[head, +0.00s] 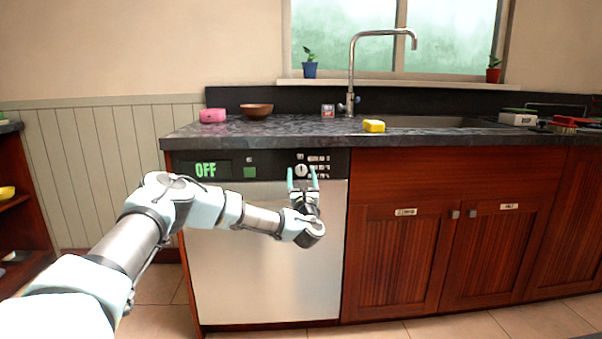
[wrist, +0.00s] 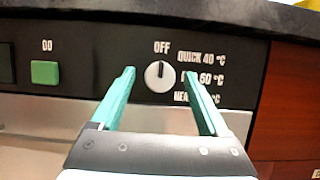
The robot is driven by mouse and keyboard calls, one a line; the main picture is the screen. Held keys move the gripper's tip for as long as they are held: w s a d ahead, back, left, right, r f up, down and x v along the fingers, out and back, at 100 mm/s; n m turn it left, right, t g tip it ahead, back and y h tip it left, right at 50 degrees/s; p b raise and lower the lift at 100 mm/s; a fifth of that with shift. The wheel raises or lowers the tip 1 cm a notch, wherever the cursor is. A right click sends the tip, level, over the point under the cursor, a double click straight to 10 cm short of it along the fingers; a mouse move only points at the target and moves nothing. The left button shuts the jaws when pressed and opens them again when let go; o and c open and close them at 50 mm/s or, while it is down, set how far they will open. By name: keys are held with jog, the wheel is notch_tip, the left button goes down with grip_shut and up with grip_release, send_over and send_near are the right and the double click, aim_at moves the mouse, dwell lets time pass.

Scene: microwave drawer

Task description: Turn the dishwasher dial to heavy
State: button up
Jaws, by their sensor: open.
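The dishwasher (head: 265,250) has a silver door and a black control panel (head: 275,160) on top. Its green display reads OFF (head: 205,170). The round white dial (wrist: 158,76) has its dark pointer line upright, toward the OFF label. The dial also shows in the head view (head: 301,171). To its right are labels QUICK 40 °C, 60 °C and a lowest one starting HEA, partly covered by a finger. My gripper (head: 302,178) is open, with teal fingers (wrist: 158,82) on either side of the dial. I see no finger touching it.
A green button (wrist: 45,73) sits left of the dial. The dark countertop (head: 280,131) overhangs the panel. It bears a pink block (head: 213,115), a brown bowl (head: 257,110) and a yellow sponge (head: 374,126). Red-brown cabinets (head: 400,255) stand to the right.

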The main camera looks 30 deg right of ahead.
jog(key=shift+w+d+r, duration=0.25)
jog(key=shift+w, duration=0.25)
grip_shut()
dwell(0.4)
